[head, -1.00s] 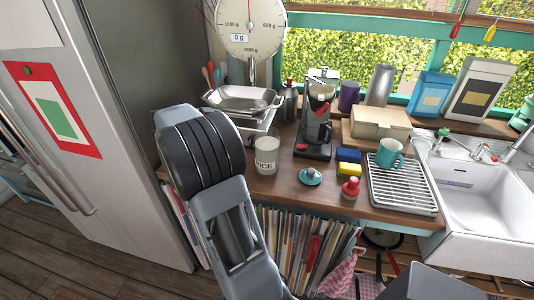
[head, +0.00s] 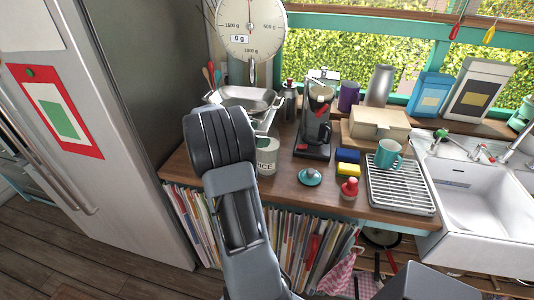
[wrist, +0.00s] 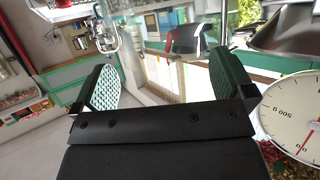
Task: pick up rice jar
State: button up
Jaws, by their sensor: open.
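The rice jar (head: 267,157) is a whitish jar with dark "RICE" lettering, standing upright on the wooden counter in the head view. My arm covers its left part there. A teal lid with a knob (head: 310,177) lies on the counter to its right. In the wrist view my gripper (wrist: 165,90) has its two green-padded fingers wide apart with nothing between them. The fingertips are hidden behind my arm in the head view, so their distance to the jar cannot be told. The jar does not show clearly in the wrist view.
A kitchen scale with a metal pan (head: 245,100) stands behind the jar; its dial also shows in the wrist view (wrist: 297,122). A coffee maker (head: 316,125), sponges (head: 347,163), a red-knobbed object (head: 349,188) and a drying rack (head: 398,190) stand to the right. Books fill the shelf below.

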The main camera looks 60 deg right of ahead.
aim_at(276, 135)
jog(key=shift+x, duration=1.7)
jog(key=shift+r, duration=0.1)
jog(key=shift+c, duration=0.2)
jog(key=c, duration=1.7)
